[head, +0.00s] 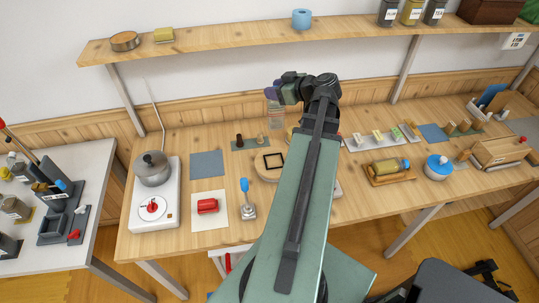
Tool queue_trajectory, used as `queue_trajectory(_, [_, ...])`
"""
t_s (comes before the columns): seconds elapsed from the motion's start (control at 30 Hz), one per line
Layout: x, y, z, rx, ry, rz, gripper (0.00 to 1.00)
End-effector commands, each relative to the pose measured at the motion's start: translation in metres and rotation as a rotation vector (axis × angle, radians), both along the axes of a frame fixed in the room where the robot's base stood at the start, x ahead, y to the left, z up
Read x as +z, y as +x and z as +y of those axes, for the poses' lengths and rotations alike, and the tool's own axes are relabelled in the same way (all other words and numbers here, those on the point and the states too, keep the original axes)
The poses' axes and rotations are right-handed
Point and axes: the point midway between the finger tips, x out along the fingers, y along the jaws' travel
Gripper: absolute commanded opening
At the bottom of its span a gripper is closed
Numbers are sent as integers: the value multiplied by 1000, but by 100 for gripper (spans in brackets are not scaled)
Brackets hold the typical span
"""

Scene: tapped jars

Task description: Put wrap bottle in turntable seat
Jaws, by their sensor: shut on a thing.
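My gripper (274,92) is at the far side of the table, near the wall, at the end of my outstretched arm. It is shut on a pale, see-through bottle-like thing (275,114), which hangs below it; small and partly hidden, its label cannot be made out. The turntable (262,174) is a round wooden disc with a black square outline, the seat (273,160), on top. The seat looks empty and lies below and in front of the held thing. My arm hides the turntable's right side.
An amber bottle (386,167) lies in a wooden tray to the right. A dark peg (239,140) stands on a green mat behind the turntable. A shelf (220,36) runs above.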

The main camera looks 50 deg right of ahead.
Motion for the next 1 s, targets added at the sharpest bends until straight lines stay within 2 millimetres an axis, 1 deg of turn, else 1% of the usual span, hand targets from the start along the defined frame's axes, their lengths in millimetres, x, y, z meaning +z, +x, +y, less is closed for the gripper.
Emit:
queue_trajectory(0.03, [-19,0,0,0,0,0,0])
queue_trajectory(0.07, [-28,0,0,0,0,0,0])
queue_trajectory(0.17, [-64,0,0,0,0,0,0])
queue_trajectory(0.2, [-79,0,0,-1,0,0,0])
queue_trajectory(0.3, [-114,0,0,-1,1,0,0])
queue_trajectory(0.4, [-144,0,0,-1,1,0,0])
queue_trajectory(0.5, [-156,0,0,-1,1,0,0])
queue_trajectory(0.63, [-153,0,0,-1,1,0,0])
queue_trajectory(0.67, [-155,0,0,-1,1,0,0])
queue_trajectory(0.73, [-167,0,0,-1,1,0,0])
queue_trajectory(0.83, [-191,0,0,-1,1,0,0])
queue_trajectory(0.9, [-199,0,0,-1,1,0,0])
queue_trajectory(1.0, [-195,0,0,-1,1,0,0])
